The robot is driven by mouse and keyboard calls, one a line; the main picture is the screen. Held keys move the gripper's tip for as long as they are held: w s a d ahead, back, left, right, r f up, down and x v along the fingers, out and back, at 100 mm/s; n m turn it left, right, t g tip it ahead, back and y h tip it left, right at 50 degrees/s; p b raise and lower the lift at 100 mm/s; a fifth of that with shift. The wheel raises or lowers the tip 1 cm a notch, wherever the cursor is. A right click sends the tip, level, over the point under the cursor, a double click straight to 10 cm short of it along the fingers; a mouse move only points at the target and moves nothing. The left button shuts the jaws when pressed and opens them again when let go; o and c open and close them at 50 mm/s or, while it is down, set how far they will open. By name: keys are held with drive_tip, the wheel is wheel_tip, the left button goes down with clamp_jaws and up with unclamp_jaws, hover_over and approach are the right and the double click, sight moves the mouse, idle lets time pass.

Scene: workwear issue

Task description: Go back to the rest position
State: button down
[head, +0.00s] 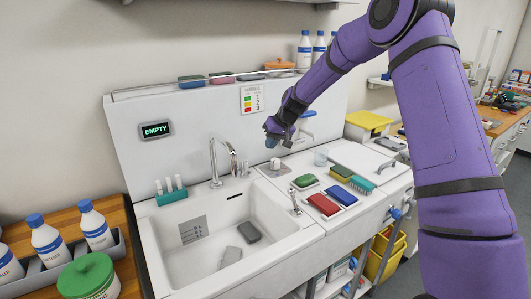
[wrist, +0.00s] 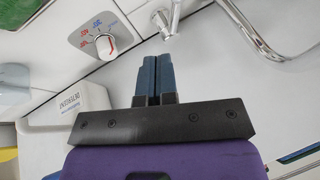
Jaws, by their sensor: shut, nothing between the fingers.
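My gripper (head: 272,130) is in the head view above the back right of the sink unit, at the end of my purple arm. In the wrist view its two dark blue fingers (wrist: 153,68) are shut side by side with nothing between them. The fingers hang over the white worktop, apart from the things below. A white dial knob (head: 275,163) is just under the gripper in the head view. The same knob on its metal plate (wrist: 104,44) shows left of the fingers in the wrist view.
A white sink (head: 185,262) with a metal tap (head: 217,165) is left of the gripper. Green, red and blue pads and a brush (head: 362,183) lie to the right. Bottles (head: 46,240) and a green-lidded tub (head: 88,277) stand at far left.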

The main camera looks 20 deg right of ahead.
drive_tip(key=s+r+h, duration=0.3)
drive_tip(key=s+r, duration=1.6)
drive_tip(key=s, duration=0.4)
drive_tip(key=s+d+m+t+h, duration=0.1)
drive_tip(key=s+d, duration=0.2)
drive_tip(key=s, duration=2.3)
drive_tip(key=shift+s+r, duration=0.2)
drive_tip(key=shift+r, duration=0.15)
